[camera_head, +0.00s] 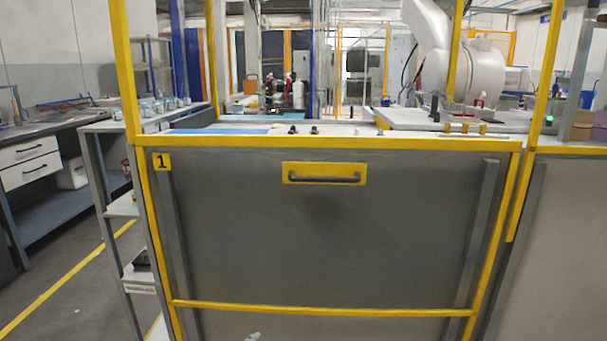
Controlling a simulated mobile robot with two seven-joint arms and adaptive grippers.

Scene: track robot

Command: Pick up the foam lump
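I cannot make out a foam lump for certain in the head view. A small pale grey-white thing (253,336) shows at the bottom edge, cut off by the frame, in front of the panel; I cannot tell what it is. Neither of my grippers is in view.
A grey panel (320,230) in a yellow frame, with a handle (324,175) and a "1" label, stands close ahead. Behind it are a worktop (345,128) and a white robot arm (470,75). A shelf rack (120,210) and workbench (45,130) stand left, with open floor (75,305) between.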

